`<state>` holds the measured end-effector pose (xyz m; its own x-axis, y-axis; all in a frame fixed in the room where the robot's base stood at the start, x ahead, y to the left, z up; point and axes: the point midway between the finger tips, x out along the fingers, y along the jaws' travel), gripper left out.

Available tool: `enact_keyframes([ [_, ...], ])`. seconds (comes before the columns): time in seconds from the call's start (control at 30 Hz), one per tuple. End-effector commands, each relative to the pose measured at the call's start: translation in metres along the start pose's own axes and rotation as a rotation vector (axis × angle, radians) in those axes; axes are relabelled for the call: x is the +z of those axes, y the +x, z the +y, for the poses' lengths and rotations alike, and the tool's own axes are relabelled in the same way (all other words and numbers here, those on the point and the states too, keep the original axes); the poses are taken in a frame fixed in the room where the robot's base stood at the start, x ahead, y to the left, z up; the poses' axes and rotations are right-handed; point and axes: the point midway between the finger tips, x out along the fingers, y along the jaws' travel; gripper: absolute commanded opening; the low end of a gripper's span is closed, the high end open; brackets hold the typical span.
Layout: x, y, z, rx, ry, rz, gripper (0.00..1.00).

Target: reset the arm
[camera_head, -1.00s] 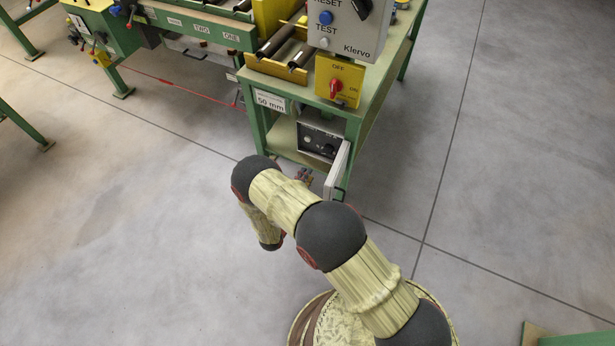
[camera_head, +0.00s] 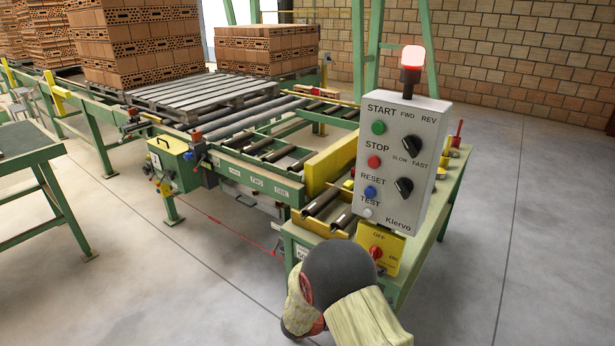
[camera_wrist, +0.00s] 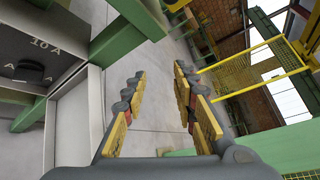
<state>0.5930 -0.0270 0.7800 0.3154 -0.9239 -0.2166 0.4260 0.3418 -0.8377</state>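My arm shows at the bottom of the head view, bent in front of the green control bench; my gripper is hidden there. In the wrist view my gripper (camera_wrist: 160,92) is open, its two yellow and dark fingers apart with nothing between them. An open grey box (camera_wrist: 75,120) with a dark panel marked 10 A (camera_wrist: 45,50) stands close to the left of the fingers. Concrete floor shows between the fingers.
The control box (camera_head: 395,160) with buttons, knobs and a lit red lamp (camera_head: 413,58) stands on the bench (camera_head: 445,205). A yellow switch plate (camera_head: 380,248) is near my arm. The roller conveyor (camera_head: 270,150) and brick stacks (camera_head: 140,45) lie beyond. Floor at right (camera_head: 540,230) is clear.

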Motion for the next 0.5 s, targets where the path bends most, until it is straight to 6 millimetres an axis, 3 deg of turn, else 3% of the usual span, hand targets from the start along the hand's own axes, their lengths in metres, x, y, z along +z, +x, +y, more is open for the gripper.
enact_keyframes([
  [0.03, 0.004, 0.001, -0.028, 0.006, 0.102, 0.059, 0.28],
  [0.2, -0.005, 0.0, -0.101, 0.021, 0.442, 0.26, 0.28],
  [0.5, -0.035, -0.025, -0.206, 0.013, 1.056, 0.612, 0.28],
])
